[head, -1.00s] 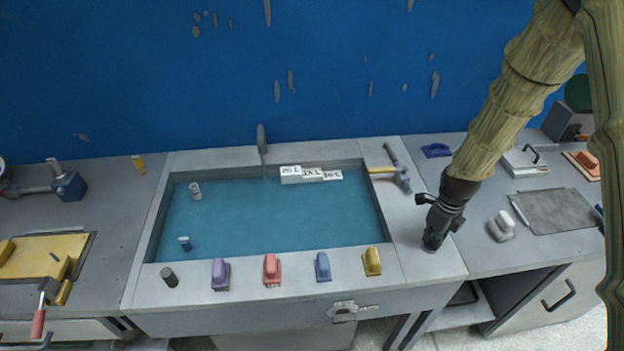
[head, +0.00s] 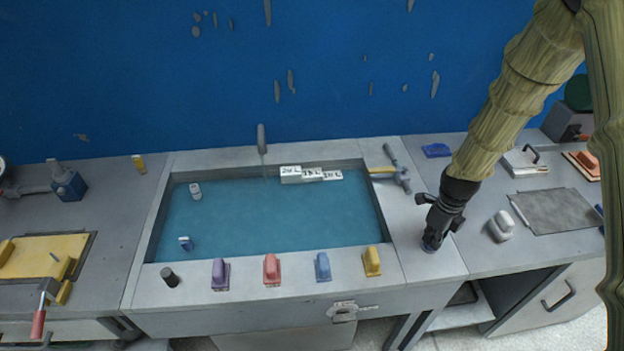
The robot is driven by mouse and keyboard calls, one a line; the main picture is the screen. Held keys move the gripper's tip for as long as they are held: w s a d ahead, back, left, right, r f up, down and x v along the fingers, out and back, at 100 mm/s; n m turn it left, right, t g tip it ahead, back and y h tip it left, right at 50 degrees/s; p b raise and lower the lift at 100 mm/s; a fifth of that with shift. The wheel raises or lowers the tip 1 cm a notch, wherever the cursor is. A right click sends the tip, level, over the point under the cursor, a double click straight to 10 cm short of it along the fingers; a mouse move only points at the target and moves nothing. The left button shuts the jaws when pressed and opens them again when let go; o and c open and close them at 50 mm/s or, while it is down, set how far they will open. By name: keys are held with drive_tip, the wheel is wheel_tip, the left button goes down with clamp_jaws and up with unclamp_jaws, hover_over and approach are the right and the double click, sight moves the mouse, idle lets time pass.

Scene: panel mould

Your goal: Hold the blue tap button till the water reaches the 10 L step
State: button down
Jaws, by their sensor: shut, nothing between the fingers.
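The sink (head: 154,228) holds blue-green water (head: 265,222). White step blocks (head: 312,174) labelled 20 L, 15 L and 10 L stand at its back right; the water lies around the steps, and its exact level against the 10 L one is hard to read. A thin stream falls from the grey spout (head: 262,138) at the back. My gripper (head: 430,245) is shut and points down on the counter right of the sink, over the blue tap button, which it mostly hides. The fingertips appear to touch it; I cannot tell how far it is pressed.
Purple (head: 220,273), red (head: 271,269), blue (head: 322,266) and yellow (head: 372,261) handled blocks line the sink's front rim. A valve with a yellow handle (head: 382,170) is at its back right. A white handled block (head: 501,227) stands right of my gripper.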

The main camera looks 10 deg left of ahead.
drive_tip(key=shift+r+p, duration=2.4)
drive_tip(key=shift+r, duration=1.05)
